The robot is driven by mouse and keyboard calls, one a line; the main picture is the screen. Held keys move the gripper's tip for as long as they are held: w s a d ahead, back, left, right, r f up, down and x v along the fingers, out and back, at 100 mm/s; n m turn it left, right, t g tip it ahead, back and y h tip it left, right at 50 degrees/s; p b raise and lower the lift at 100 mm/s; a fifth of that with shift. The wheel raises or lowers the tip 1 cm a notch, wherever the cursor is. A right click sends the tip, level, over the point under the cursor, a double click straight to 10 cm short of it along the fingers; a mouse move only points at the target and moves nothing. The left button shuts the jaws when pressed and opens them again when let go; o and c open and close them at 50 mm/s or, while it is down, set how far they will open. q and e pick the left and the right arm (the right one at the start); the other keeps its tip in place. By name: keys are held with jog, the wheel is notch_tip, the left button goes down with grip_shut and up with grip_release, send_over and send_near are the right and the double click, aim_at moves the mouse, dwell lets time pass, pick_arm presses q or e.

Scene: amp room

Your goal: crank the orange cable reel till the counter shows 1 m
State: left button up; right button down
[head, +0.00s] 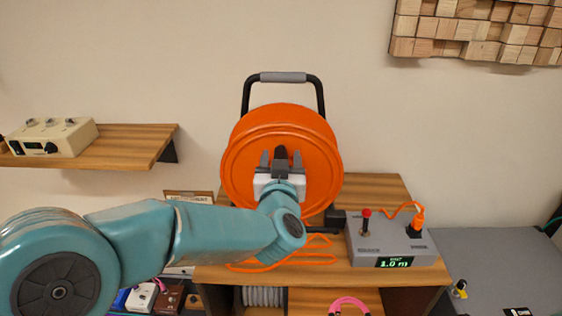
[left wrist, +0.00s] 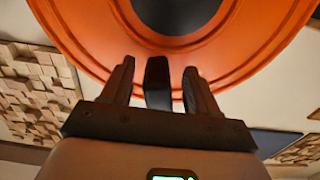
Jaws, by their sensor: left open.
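The orange cable reel (head: 240,170) stands upright on a wooden bench, in a black frame with a grey-gripped handle on top. A grey counter box (head: 420,248) to its right has a green display (head: 394,262) that reads 1.0 m. My left gripper (head: 281,160) is in front of the reel's face. In the left wrist view, its open fingers (left wrist: 157,85) stand on either side of the dark crank knob (left wrist: 158,78), with gaps visible. The reel's orange disc (left wrist: 95,45) and dark hub fill the top there. My right gripper is not in view.
The box carries a red-tipped lever (head: 366,214) and an orange plug (head: 418,218). Loose orange cable (head: 310,260) lies on the bench (head: 345,272) below the reel. A wall shelf (head: 125,145) holds a cream device at left. A grey surface (head: 500,265) lies right.

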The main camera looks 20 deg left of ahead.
pick_arm(q)
jog(key=v, duration=0.9)
jog(key=shift+s+r, duration=0.2)
